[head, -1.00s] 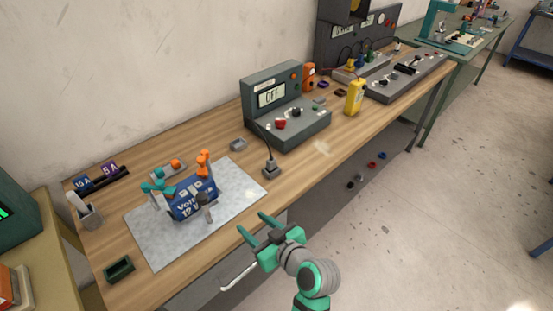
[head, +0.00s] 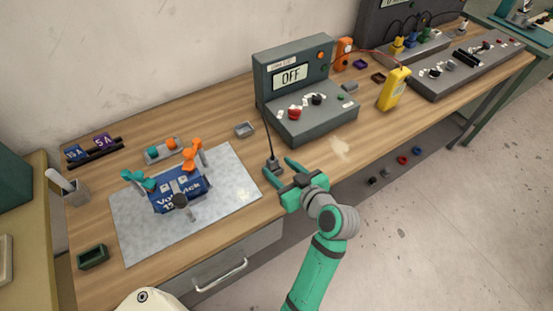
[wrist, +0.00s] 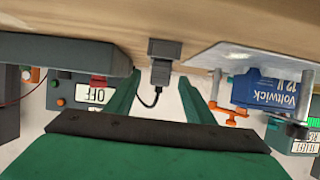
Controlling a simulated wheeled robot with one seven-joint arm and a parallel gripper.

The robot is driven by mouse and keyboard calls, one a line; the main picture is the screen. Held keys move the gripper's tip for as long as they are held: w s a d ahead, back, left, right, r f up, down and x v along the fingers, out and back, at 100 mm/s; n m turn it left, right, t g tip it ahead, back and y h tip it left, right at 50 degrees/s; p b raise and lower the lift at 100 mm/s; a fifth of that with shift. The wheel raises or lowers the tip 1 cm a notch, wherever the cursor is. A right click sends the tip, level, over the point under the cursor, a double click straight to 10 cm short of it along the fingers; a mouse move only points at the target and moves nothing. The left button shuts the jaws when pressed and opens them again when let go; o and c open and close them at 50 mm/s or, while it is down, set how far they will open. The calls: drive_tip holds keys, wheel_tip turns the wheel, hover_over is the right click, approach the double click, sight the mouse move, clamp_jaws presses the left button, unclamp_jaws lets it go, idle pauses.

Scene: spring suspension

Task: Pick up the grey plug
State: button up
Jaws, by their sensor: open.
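The grey plug (head: 272,160) stands upright in a small dark grey socket block near the table's front edge, with a black cable rising from it. In the wrist view the plug (wrist: 161,72) and its block (wrist: 164,48) show at the middle top, the picture being upside down. My gripper (head: 277,167) is open, its two green fingers pointing at the plug from the front. In the wrist view the fingers (wrist: 160,78) lie to the left and right of the plug and cable, with nothing clamped. I cannot tell how far the tips reach past it.
A grey power supply reading OFF (head: 291,76) stands behind the plug. A pale mat (head: 238,185) with a blue Voltwick battery (head: 181,190) and clamps lies to the left. A yellow meter (head: 394,89) stands to the right.

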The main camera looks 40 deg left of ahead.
drive_tip(key=shift+x, duration=4.35)
drive_tip(key=shift+s+f, duration=0.1)
clamp_jaws()
